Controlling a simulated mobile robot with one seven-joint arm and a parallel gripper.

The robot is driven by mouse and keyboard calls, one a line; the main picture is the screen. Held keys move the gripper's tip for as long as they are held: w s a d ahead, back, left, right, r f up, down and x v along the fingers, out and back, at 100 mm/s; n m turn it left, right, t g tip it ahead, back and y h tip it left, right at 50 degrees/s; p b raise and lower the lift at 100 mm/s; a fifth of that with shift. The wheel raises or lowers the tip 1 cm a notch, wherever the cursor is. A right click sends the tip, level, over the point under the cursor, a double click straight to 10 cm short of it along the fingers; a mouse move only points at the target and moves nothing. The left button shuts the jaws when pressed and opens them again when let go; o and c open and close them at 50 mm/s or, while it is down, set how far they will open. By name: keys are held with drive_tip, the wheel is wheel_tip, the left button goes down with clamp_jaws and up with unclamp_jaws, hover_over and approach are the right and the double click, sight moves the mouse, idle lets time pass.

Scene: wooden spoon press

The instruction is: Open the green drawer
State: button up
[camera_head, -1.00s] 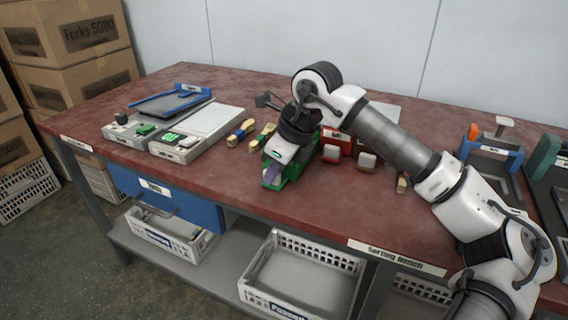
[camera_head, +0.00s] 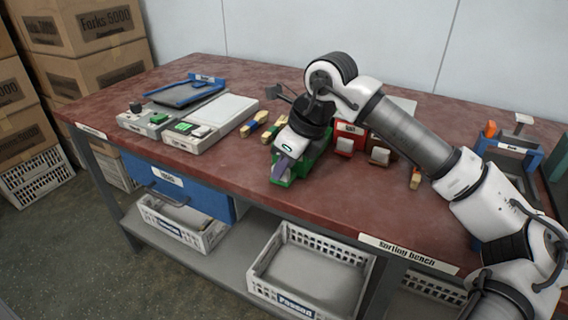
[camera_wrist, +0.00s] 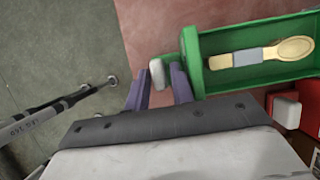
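The green drawer (camera_wrist: 268,72) shows in the wrist view as an open-topped green tray with a wooden spoon (camera_wrist: 262,53) inside. Its pale grey handle (camera_wrist: 157,73) sticks out on the left, off the green front. My gripper (camera_wrist: 160,80) has its two purple fingers on either side of this handle, spread apart; a small gap shows on the right finger's side. In the head view the green drawer (camera_head: 281,183) stands out toward the front of the bench, past its red and brown neighbours. My gripper (camera_head: 284,170) points down at its front and hides part of it.
A red drawer (camera_head: 345,146) and a brown one (camera_head: 379,156) stand to the right. Wooden spoons (camera_head: 253,125) lie to the left, near a grey button device (camera_head: 190,133). A blue drawer (camera_head: 180,188) hangs under the bench. The bench top (camera_head: 330,200) in front is clear.

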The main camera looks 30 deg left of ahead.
drive_tip(key=p+v, duration=0.1)
drive_tip(key=v, duration=1.2)
drive_tip(key=shift+d+r, duration=0.15)
drive_tip(key=shift+r, duration=0.05)
